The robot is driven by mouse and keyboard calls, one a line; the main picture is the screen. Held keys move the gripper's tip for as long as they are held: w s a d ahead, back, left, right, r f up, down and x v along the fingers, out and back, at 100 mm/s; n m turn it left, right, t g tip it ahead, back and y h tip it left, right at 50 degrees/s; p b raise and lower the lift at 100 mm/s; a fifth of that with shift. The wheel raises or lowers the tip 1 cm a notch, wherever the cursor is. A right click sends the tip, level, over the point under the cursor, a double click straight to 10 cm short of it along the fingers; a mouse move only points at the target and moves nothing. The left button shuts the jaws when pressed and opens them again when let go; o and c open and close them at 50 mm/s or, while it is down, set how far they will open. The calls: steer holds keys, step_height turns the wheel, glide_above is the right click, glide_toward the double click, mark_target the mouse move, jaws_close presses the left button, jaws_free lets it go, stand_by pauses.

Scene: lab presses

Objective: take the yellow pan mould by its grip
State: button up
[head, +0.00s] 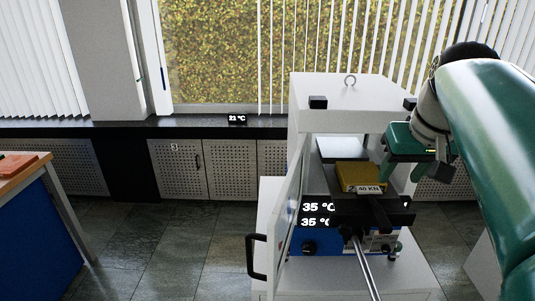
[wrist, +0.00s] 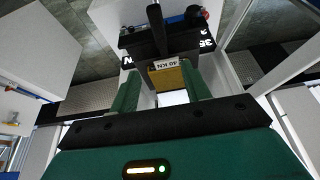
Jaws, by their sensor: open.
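The yellow pan mould (head: 362,175) sits inside the open white press, on its dark lower plate. Only part of it shows in the wrist view (wrist: 168,79), between and beyond my fingers. My gripper (head: 386,172) reaches in from the right, close to the mould's right side. In the wrist view its two green fingers (wrist: 159,72) are apart with nothing held between them. Whether a finger touches the mould cannot be told.
The press (head: 335,90) has its clear door (head: 290,195) swung open on the left. A metal lever (head: 366,268) sticks out in front. A blue bench (head: 35,220) with a reddish board (head: 22,164) stands at far left. The floor between is clear.

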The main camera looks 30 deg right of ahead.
glide_above(379, 208)
steer(key=s+a, duration=0.1)
steer(key=s, duration=0.1)
step_height(379, 208, down, 6)
steer(key=shift+s+a+r, duration=0.1)
steer(key=shift+f, duration=0.3)
steer(key=shift+x, duration=2.8)
steer(key=shift+r, duration=0.15)
jaws_close()
